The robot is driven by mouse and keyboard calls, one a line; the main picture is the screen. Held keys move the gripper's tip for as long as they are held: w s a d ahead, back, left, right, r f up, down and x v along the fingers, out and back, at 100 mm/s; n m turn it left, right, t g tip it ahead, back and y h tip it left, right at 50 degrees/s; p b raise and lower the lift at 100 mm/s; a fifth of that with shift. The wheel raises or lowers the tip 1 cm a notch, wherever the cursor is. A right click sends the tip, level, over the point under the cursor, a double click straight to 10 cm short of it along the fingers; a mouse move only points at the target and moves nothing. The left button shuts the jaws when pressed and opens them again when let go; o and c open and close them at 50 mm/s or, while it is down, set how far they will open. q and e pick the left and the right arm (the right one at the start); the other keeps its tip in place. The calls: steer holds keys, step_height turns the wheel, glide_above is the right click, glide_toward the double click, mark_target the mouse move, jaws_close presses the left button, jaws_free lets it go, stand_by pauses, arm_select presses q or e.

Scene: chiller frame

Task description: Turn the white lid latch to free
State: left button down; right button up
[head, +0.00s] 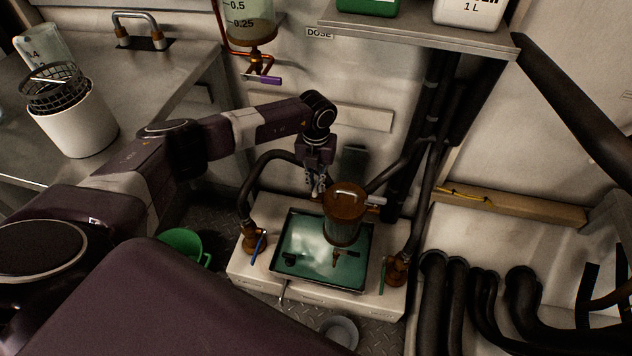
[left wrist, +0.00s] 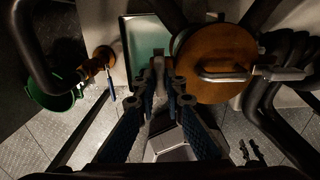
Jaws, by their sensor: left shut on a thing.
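The brown round lid (head: 343,200) sits on a clear cylinder (head: 343,232) and carries a metal bar handle (head: 348,192). It also shows in the left wrist view (left wrist: 205,45). My left gripper (head: 321,188) is at the lid's left edge. In the left wrist view its fingertips (left wrist: 167,72) are close together beside the rim, shut on a small part that they mostly hide, apparently the white lid latch. A pale fitting (head: 375,199) sticks out from the lid's right side. My right gripper is not in view.
A green-lined tray (head: 300,262) lies below the cylinder on a pale base. Brown valves stand at its left (head: 254,238) and right (head: 396,270). A green bucket (head: 184,243) is on the floor. Black hoses (head: 465,290) fill the right side.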

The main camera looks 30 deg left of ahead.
mark_target(316, 185)
arm_select(q)
steer(key=c, duration=2)
jaws_free()
steer(key=shift+r, duration=0.1)
step_height(316, 185, up, 12)
steer(key=shift+f, duration=0.1)
